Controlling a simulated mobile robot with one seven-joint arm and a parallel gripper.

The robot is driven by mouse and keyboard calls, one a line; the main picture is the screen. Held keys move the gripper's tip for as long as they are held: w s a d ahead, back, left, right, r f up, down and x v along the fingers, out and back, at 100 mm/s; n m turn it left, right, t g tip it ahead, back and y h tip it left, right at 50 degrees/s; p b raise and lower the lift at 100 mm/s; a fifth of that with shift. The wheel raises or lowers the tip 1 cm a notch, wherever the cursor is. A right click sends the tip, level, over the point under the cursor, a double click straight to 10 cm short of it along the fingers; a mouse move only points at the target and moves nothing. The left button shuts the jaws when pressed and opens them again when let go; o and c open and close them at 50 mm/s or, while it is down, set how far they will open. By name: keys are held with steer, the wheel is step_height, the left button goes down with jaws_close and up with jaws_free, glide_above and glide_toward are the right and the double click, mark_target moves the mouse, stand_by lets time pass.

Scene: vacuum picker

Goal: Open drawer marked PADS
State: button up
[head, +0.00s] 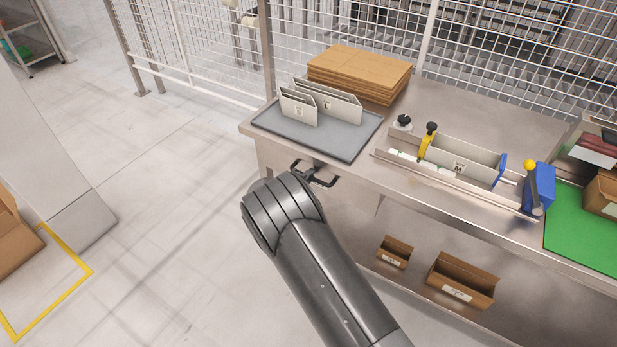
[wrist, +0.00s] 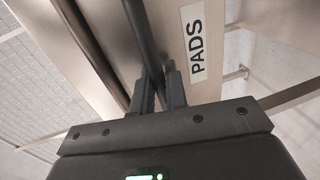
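The drawer's pale metal front (wrist: 205,75) fills the middle of the wrist view and bears a white label reading PADS (wrist: 194,44). A dark bar handle (wrist: 143,40) runs along that front. My gripper (wrist: 159,88) has its two fingers close on either side of the bar, with little gap left, and looks shut on it. In the head view the black handle (head: 325,181) shows under the table's left front edge. There my arm's end hides most of the drawer front and the gripper.
A grey tray (head: 345,150) with upright dividers lies on the metal table above the drawer. Stacked cardboard (head: 360,75) and a fixture with a blue end block (head: 538,188) stand on it. Open boxes (head: 462,280) sit on the lower shelf.

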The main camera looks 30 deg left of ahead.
jaws_close()
steer(key=f+v, duration=0.3)
steer(key=v, duration=1.3)
steer(key=s+f+v, duration=0.1)
steer(key=f+v, duration=0.2)
steer(key=v, duration=1.3)
steer(key=shift+s+f, duration=0.25)
steer(key=shift+f, duration=0.15)
steer(key=shift+o, duration=0.7)
jaws_free()
steer(key=v, duration=1)
steer(key=shift+s, duration=0.4)
